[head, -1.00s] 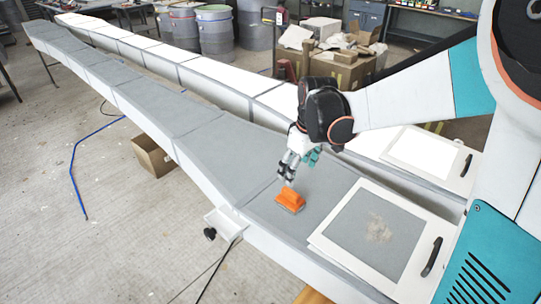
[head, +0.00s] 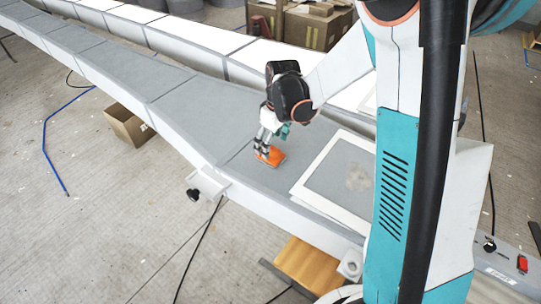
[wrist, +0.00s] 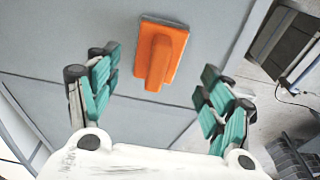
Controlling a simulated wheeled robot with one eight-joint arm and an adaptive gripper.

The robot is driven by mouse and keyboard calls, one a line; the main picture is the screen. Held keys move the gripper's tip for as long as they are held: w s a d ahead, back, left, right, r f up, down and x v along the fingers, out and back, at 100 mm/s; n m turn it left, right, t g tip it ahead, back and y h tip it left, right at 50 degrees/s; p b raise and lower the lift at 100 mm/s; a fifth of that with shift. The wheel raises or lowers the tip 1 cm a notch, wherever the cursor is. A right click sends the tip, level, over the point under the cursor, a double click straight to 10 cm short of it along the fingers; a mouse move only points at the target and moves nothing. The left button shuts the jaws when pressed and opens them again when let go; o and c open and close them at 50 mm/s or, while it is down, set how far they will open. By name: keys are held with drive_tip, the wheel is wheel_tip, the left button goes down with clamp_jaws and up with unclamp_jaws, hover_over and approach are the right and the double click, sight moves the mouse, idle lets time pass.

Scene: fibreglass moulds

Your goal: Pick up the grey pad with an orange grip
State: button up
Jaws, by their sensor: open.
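The grey pad with an orange grip (head: 270,156) lies flat on the grey surface of the long mould, near its front end. In the wrist view the pad (wrist: 157,52) shows its orange top and handle, with a thin grey edge along its far and right sides. My gripper (head: 263,146) is directly above the pad in the head view, pointing down. In the wrist view my gripper (wrist: 160,90) has its teal-padded fingers spread wide, with the pad between and beyond them. The fingers hold nothing. Whether the fingertips touch the mould cannot be told.
A white-framed grey panel (head: 307,180) lies on the mould to the pad's right. A second white mould (head: 195,38) runs parallel behind. A cardboard box (head: 128,125) and a blue hose (head: 44,140) are on the floor at left. The mould surface (head: 195,110) left of the pad is clear.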

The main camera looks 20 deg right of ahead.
drive_tip(key=f, duration=0.2)
drive_tip(key=w+f+b, duration=0.1)
drive_tip(key=f, duration=0.1)
drive_tip(key=shift+a+f, duration=0.1)
drive_tip(key=shift+f, duration=0.25)
drive_tip(key=shift+s, duration=0.1)
drive_tip(key=shift+c, duration=0.5)
drive_tip(key=c, duration=1.1)
drive_tip(key=shift+o, duration=0.2)
drive_tip(key=shift+r, duration=0.15)
wheel_tip(320, 180, up, 20)
drive_tip(key=p, duration=0.4)
